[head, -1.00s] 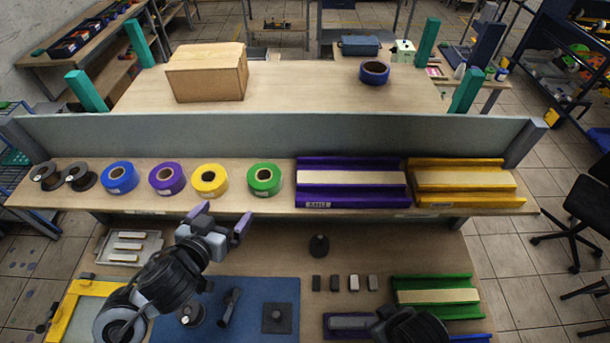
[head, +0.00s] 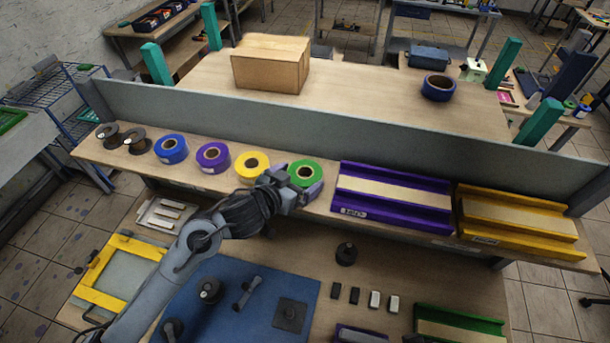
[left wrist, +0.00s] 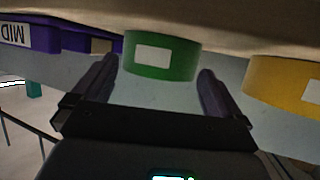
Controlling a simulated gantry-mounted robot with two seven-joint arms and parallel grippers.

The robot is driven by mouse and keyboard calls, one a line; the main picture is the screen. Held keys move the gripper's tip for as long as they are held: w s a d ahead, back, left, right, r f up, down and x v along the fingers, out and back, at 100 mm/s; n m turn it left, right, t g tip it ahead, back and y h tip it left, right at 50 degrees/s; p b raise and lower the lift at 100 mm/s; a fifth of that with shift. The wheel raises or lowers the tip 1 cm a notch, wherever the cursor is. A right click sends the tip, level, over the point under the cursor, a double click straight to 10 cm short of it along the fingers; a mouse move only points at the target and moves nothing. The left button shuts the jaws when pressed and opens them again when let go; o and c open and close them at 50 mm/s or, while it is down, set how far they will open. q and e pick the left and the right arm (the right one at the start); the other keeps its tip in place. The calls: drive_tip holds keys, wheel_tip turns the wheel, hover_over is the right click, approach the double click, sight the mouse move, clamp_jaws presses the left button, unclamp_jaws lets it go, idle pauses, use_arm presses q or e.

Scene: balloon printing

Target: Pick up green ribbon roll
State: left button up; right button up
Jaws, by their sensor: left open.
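The green ribbon roll (head: 304,173) lies flat on the raised shelf, between the yellow roll (head: 252,163) and the purple tray. My left gripper (head: 297,186) is open at its front side, and the arm comes up from the lower left. In the left wrist view the green roll (left wrist: 160,58), with its white label, shows between the two spread fingertips (left wrist: 157,73). Its side is framed by the fingers with gaps; I cannot tell how deep it sits between them. The yellow roll (left wrist: 285,82) is close beside one finger there. My right gripper is not in view.
Purple (head: 213,156) and blue (head: 171,149) rolls and dark spools stand farther left on the shelf (head: 390,232). A purple tray (head: 392,195) and a yellow tray (head: 522,222) lie to the right. A grey panel (head: 330,140) runs behind the rolls.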

sight(309, 171)
use_arm(q)
drive_tip(key=shift+x, duration=1.75)
drive_tip(key=shift+d, duration=0.1)
drive_tip(key=c, duration=0.7)
drive_tip(key=shift+r, duration=0.15)
